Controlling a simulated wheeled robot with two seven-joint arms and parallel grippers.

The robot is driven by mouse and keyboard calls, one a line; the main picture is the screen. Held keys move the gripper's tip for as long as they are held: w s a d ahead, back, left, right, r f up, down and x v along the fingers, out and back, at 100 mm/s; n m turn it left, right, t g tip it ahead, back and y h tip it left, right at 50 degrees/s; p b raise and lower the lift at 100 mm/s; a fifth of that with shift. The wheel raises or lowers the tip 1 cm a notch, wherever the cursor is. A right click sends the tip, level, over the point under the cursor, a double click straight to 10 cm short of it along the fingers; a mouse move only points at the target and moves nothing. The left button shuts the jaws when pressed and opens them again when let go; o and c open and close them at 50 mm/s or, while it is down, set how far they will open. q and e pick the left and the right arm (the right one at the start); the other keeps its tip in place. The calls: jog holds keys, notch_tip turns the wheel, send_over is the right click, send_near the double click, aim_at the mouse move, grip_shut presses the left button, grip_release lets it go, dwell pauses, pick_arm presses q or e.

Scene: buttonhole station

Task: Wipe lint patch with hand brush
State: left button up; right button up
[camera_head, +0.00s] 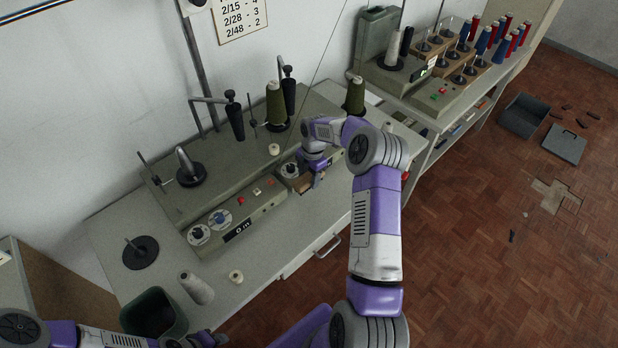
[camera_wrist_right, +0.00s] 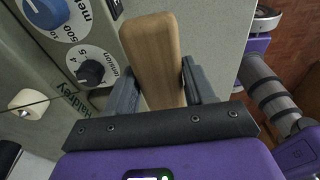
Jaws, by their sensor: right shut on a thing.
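My right gripper (camera_head: 314,180) is at the front of the grey winding machine, just above the worktop. In the right wrist view, its two dark fingers (camera_wrist_right: 160,85) are shut on the sides of a wooden block-like handle (camera_wrist_right: 152,50), which I take to be the hand brush's. No bristles show there. In the head view, a small brown part of the brush (camera_head: 301,184) shows beside the gripper. I cannot make out a lint patch; the arm hides part of the worktop. My left arm enters at the lower left, and its gripper (camera_head: 206,340) is cut off by the bottom edge.
The winding machine (camera_head: 240,160) has dials, buttons and thread cones. The worktop (camera_head: 120,205) holds a grey cone (camera_head: 196,288), a small spool (camera_head: 236,277) and a black disc (camera_head: 140,252). A dark green bin (camera_head: 153,316) stands at the front. A drawer handle (camera_head: 327,246) sticks out.

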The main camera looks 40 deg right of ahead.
jog(key=shift+r+p, duration=0.9)
jog(key=shift+r, duration=0.6)
